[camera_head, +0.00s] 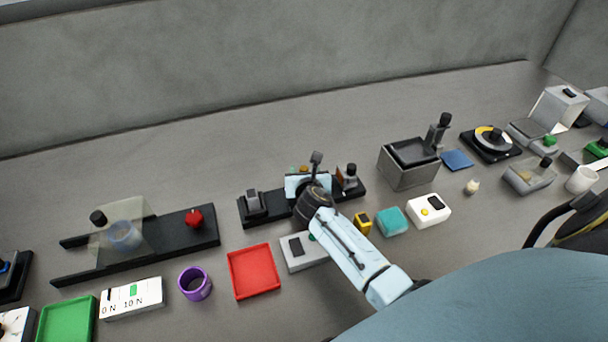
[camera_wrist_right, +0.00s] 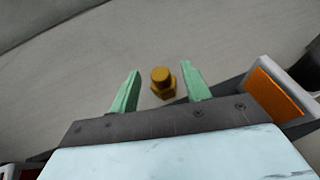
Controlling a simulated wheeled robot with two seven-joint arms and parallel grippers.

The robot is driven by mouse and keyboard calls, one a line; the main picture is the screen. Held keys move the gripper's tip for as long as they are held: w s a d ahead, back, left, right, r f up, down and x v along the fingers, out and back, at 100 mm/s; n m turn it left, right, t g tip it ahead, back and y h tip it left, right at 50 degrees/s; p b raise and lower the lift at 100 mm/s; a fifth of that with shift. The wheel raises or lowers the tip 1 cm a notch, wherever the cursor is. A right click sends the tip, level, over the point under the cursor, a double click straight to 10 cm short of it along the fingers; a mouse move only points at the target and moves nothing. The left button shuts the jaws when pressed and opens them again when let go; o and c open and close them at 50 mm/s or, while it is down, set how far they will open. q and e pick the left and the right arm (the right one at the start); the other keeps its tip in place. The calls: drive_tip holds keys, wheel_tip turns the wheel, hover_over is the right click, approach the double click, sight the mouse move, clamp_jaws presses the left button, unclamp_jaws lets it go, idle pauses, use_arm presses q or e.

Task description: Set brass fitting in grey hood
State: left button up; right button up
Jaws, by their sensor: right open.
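The brass fitting (camera_wrist_right: 162,82), a stubby golden piece with a round top and wider base, stands between the fingertips of my right gripper (camera_wrist_right: 160,88) in the right wrist view. The green fingers are apart, with a gap on both sides of it. In the head view my right gripper (camera_head: 304,172) is over the dark fixture at the middle of the bench and largely hides the fitting. A grey metal box (camera_head: 402,178) with a dark recessed top and black-knobbed lever stands to the right; I cannot tell whether it is the grey hood. My left gripper is out of view.
An orange-faced block (camera_wrist_right: 275,94) stands close right of the fingers in the wrist view. The bench behind the fixture is clear.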

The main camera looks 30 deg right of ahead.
clamp_jaws()
